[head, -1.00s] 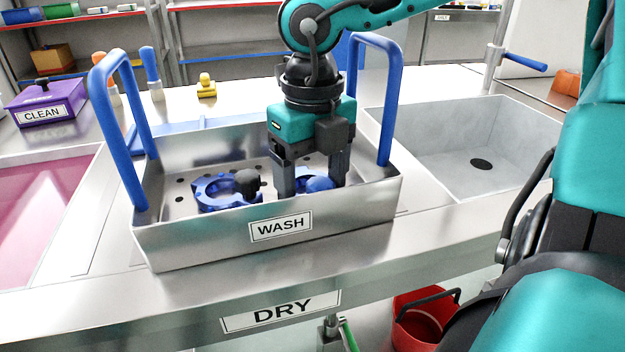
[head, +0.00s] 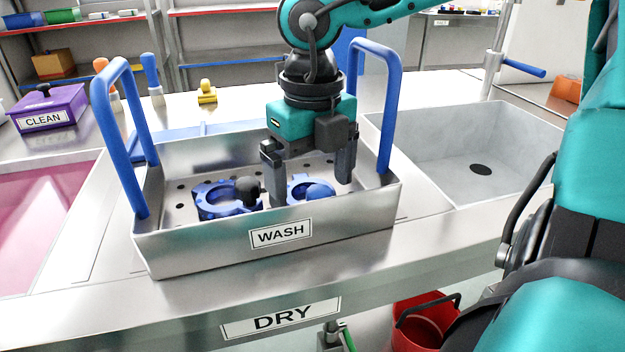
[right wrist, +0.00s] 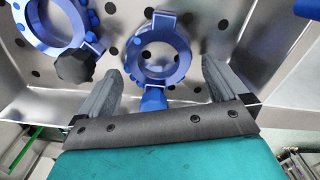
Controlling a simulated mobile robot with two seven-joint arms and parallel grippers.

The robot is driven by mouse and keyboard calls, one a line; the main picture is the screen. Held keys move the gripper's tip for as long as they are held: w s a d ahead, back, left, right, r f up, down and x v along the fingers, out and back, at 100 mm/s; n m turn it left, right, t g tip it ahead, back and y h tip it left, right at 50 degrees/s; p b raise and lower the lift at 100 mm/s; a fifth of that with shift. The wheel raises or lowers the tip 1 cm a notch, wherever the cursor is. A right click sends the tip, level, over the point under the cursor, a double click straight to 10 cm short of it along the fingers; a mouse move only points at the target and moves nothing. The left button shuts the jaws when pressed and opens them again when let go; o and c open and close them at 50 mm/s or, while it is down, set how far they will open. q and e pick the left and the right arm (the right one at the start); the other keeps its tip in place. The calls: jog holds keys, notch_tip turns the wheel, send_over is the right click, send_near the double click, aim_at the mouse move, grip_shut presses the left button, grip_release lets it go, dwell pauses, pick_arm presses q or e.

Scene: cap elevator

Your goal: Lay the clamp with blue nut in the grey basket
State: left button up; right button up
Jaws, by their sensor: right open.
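The clamp with the blue nut (head: 322,191) lies in the grey metal basket (head: 180,238) labelled WASH, in its front right part. In the right wrist view its blue ring (right wrist: 132,58) lies on the perforated floor, nut toward my gripper. A second blue clamp with a black nut (head: 213,205) lies to its left, and also shows in the right wrist view (right wrist: 50,48). My right gripper (head: 312,192) is open, pointing down into the basket, one finger on each side of the blue nut, apart from it. The left gripper is not in view.
Two tall blue handles (head: 103,130) rise at the basket's ends, with my right arm between them. A sink (head: 440,165) lies to the right. A purple CLEAN box (head: 62,103) stands at the back left. A red bucket (head: 420,325) is below the counter.

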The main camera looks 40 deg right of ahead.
notch_tip(320, 180, up, 11)
jog(key=p, duration=0.2)
jog(key=shift+f, duration=0.1)
dwell(0.5)
